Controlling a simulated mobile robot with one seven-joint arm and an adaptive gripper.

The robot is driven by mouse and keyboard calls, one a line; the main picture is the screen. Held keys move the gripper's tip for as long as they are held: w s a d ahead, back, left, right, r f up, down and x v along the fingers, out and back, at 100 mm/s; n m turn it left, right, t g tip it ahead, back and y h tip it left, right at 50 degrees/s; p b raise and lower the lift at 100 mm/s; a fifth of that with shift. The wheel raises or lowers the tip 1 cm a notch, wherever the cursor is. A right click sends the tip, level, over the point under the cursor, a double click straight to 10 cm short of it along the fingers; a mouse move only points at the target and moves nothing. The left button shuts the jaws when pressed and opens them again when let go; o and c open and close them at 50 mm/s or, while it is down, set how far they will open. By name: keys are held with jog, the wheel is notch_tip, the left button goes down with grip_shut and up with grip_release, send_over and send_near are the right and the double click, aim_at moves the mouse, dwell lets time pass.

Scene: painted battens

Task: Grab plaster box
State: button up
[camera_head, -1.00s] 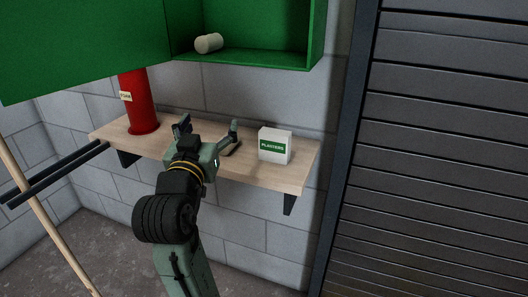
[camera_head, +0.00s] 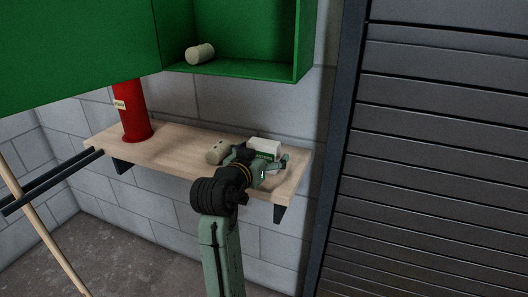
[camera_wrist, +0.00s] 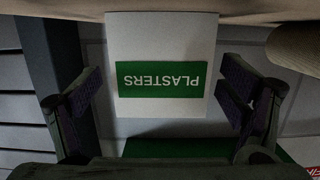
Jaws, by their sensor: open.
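The plaster box is a white box with a green band reading PLASTERS. It stands on the wooden shelf (camera_head: 181,150) near its right end; in the head view only part of the box (camera_head: 265,146) shows behind my gripper (camera_head: 264,168). In the wrist view the box (camera_wrist: 162,38) appears upside down, between the two spread fingers of my gripper (camera_wrist: 168,108). The fingers are open, with a gap on either side of the box. In the wrist view they do not appear to touch it.
A beige roll (camera_head: 217,152) lies on the shelf just left of my gripper. A red cylinder (camera_head: 132,110) stands further left. Above hangs an open green cabinet (camera_head: 235,69) holding another pale roll (camera_head: 200,53). A dark shutter (camera_head: 440,150) is at right.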

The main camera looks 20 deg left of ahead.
jog(key=shift+w+f, duration=0.15)
jog(key=shift+w, duration=0.5)
jog(key=shift+c, duration=0.5)
jog(key=c, duration=1.1)
jog(key=shift+o, duration=0.2)
